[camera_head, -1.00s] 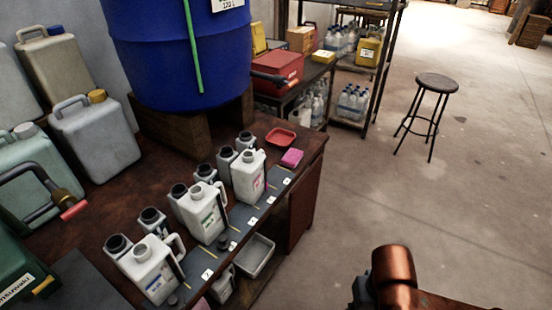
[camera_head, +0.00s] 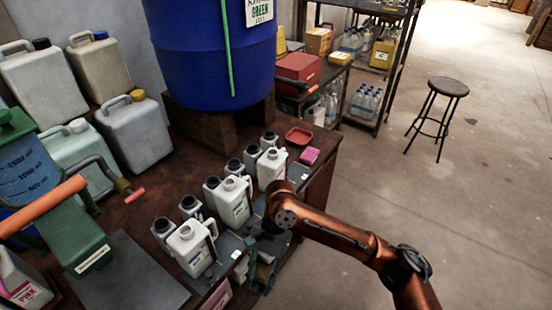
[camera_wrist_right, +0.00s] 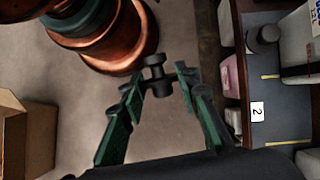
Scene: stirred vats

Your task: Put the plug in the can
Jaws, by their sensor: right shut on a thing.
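My right gripper (camera_head: 262,262) is over the bench's front edge, in front of the row of white cans. In the right wrist view its green fingers (camera_wrist_right: 158,78) are shut on a small black spool-shaped plug (camera_wrist_right: 154,64), above the floor beside the bench. Open-mouthed white cans stand in a row: a near can (camera_head: 190,250), a middle can (camera_head: 232,206) and a far can (camera_head: 271,168). Another black plug (camera_wrist_right: 263,38) sits on the dark strip beside a white can (camera_wrist_right: 300,45). In the head view the held plug cannot be made out. My left gripper is not seen.
A red tray (camera_head: 299,136) and a pink block (camera_head: 310,155) lie at the far bench end. A blue drum (camera_head: 205,60) stands behind. Large jugs (camera_head: 135,130) crowd the left. Open floor lies right, with a stool (camera_head: 448,87).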

